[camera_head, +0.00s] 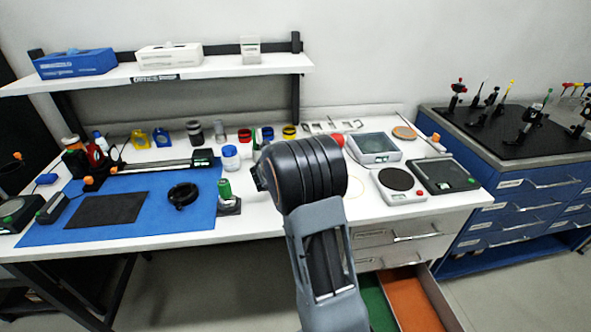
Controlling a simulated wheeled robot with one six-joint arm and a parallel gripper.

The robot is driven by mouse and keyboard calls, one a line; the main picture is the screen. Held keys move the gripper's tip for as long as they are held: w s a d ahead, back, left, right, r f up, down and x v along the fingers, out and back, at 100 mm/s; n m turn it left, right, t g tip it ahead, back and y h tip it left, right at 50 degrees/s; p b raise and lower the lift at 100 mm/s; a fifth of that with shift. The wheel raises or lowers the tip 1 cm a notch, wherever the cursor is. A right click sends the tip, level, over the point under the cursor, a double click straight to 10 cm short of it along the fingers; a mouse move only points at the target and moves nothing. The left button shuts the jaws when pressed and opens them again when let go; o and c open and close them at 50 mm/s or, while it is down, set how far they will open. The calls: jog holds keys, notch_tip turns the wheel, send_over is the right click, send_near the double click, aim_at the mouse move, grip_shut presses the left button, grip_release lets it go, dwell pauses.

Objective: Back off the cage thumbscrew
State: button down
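I cannot make out the cage thumbscrew for certain. A long dark rail assembly (150,168) lies along the back of the blue mat (180,228), with a dark block at each end. A small post with a green top (226,192) stands on a dark base at the mat's right edge. A black ring (183,196) lies on the mat left of that post. My arm rises in front of the bench's middle, its thick black joint covering part of the worktop. My gripper's fingers do not show; they may be hidden behind that joint.
A round-topped scale (398,184), a dark flat device (442,175) and a glass-topped box (373,147) stand on the right of the bench. Jars and bottles line the back. A shelf (170,73) overhangs the back left. An open drawer with an orange bottom (411,303) juts out low.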

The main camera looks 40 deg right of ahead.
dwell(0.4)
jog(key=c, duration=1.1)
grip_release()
